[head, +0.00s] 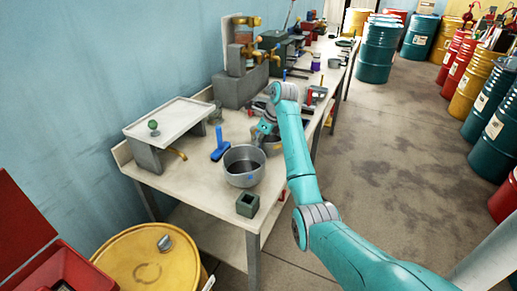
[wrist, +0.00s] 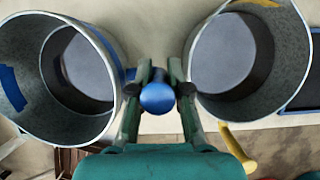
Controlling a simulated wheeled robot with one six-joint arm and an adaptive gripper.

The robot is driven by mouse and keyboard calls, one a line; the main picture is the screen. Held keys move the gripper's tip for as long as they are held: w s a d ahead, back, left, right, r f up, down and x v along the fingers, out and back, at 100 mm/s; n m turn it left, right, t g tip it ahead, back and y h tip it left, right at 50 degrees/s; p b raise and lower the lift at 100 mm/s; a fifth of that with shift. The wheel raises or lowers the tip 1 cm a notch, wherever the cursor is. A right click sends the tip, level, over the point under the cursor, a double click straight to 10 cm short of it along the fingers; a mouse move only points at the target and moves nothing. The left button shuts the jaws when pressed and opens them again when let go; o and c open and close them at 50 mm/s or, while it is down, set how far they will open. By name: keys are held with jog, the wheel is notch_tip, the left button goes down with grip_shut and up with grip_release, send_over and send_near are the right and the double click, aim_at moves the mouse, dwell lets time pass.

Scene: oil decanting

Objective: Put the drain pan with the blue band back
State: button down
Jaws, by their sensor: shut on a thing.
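The drain pan with the blue band (head: 243,177) is a round grey metal pan near the front of the workbench. It fills the left of the wrist view (wrist: 106,43), with a blue patch on its wall. My gripper (wrist: 158,97) is shut on a round blue grip beside this pan's rim; it appears to be the pan's handle. In the head view my gripper (head: 264,131) is just behind the pan. Whether the pan rests on the bench or hangs slightly above cannot be told. Both fingers hide part of the grip.
A second grey pan with yellow marks (wrist: 283,95) stands close to the right of my gripper. A blue-handled tool (head: 219,146) and a dark green square block (head: 247,205) are near the blue-band pan. A raised white tray (head: 170,120) stands left; bare workbench (head: 185,190) lies before it.

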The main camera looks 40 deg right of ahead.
jog(key=shift+f, duration=1.6)
jog(key=c, duration=1.1)
grip_release()
